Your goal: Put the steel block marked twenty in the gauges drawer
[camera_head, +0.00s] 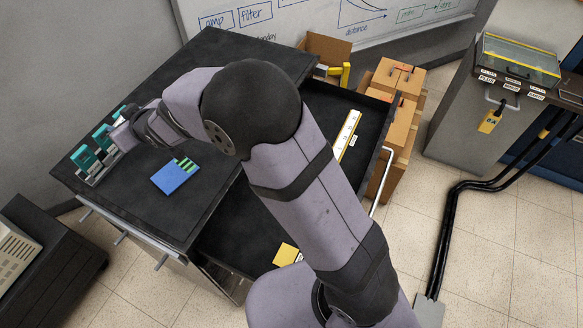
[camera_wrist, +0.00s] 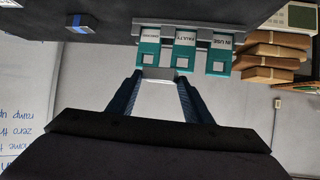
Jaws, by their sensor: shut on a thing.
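My gripper (camera_wrist: 158,82) is shut on a small grey block (camera_wrist: 159,73), which shows between the fingertips in the wrist view. No marking on the block can be read. In the head view my gripper (camera_head: 124,135) is at the left part of the dark cabinet top, close to a rack of teal tags. An open drawer (camera_head: 318,102) sticks out on the right side of the cabinet, partly hidden by my arm. It holds a white ruler-like strip (camera_head: 347,135) and a yellow piece (camera_head: 287,254). I cannot read a drawer label.
Teal tags (camera_wrist: 184,55) stand in a rack right by the block, one reading "FAULTY", another "IN USE". A blue case (camera_head: 175,177) lies on the dark cabinet top (camera_head: 170,220). Cardboard boxes (camera_head: 398,80) stand beyond the drawer. Black cables (camera_head: 447,225) run along the floor.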

